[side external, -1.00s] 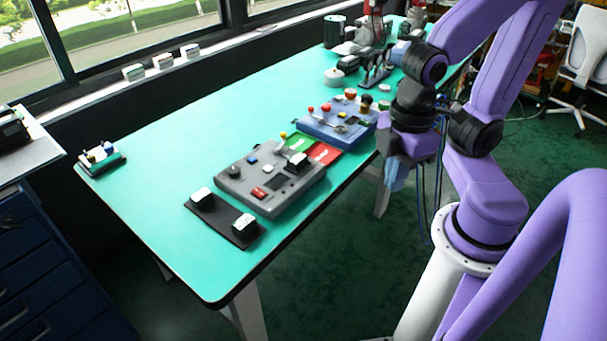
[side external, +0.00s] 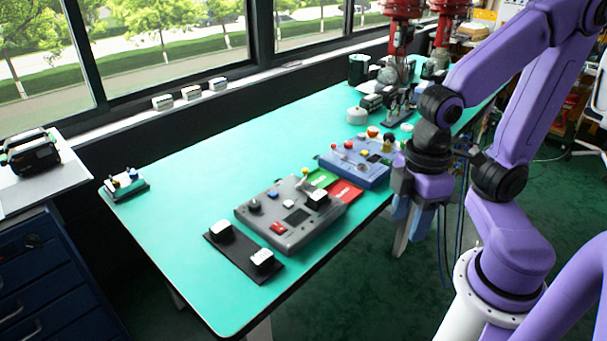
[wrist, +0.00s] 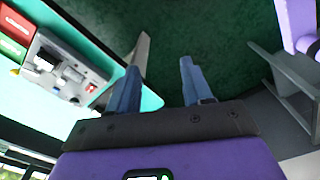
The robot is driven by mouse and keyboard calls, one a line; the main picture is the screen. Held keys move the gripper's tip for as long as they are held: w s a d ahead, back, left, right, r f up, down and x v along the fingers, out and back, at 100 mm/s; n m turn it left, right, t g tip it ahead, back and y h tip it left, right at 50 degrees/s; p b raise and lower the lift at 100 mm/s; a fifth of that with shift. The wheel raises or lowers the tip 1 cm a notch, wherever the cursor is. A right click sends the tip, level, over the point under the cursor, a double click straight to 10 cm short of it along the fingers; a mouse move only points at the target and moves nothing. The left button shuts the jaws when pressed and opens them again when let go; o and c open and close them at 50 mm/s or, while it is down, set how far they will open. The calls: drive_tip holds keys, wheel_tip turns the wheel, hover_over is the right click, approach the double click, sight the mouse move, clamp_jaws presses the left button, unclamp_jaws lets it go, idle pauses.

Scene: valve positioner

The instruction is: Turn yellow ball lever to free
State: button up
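A small yellow ball (side external: 305,171) stands at the back edge of the grey control box, beside a green panel (side external: 322,178) and a red panel (side external: 346,191). Its lever arm is too small to make out. The panels also show at the left of the wrist view, the red one (wrist: 14,22) and the green one (wrist: 10,47), with a small yellow spot (wrist: 14,72) at the green one's edge. My gripper (side external: 408,222) hangs past the table's right edge, apart from the panels. In the wrist view its two blue fingers (wrist: 160,66) are apart with nothing between them.
The grey box (side external: 285,240) carries knobs and buttons. A blue box (side external: 352,172) with coloured knobs, one yellow, stands nearer my arm. A black plate (side external: 240,257) with two white-topped blocks lies in front.

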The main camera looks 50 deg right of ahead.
drive_tip(key=w+a+r+m, duration=0.1)
drive_tip(key=w+a+m, duration=0.15)
drive_tip(key=w, duration=0.45)
drive_tip(key=w+a+r+m, duration=0.1)
drive_tip(key=w+m, duration=0.3)
drive_tip(key=w, duration=0.3)
drive_tip(key=w+d+m, duration=0.3)
drive_tip(key=w+m, duration=0.2)
drive_tip(key=w, duration=0.8)
drive_tip(key=m, duration=1.2)
hover_over(305, 169)
wheel_tip(305, 169, down, 6)
drive_tip(key=shift+n, duration=0.25)
wheel_tip(305, 169, down, 16)
drive_tip(key=shift+d+f, duration=0.1)
drive_tip(key=shift+f, duration=0.1)
clamp_jaws()
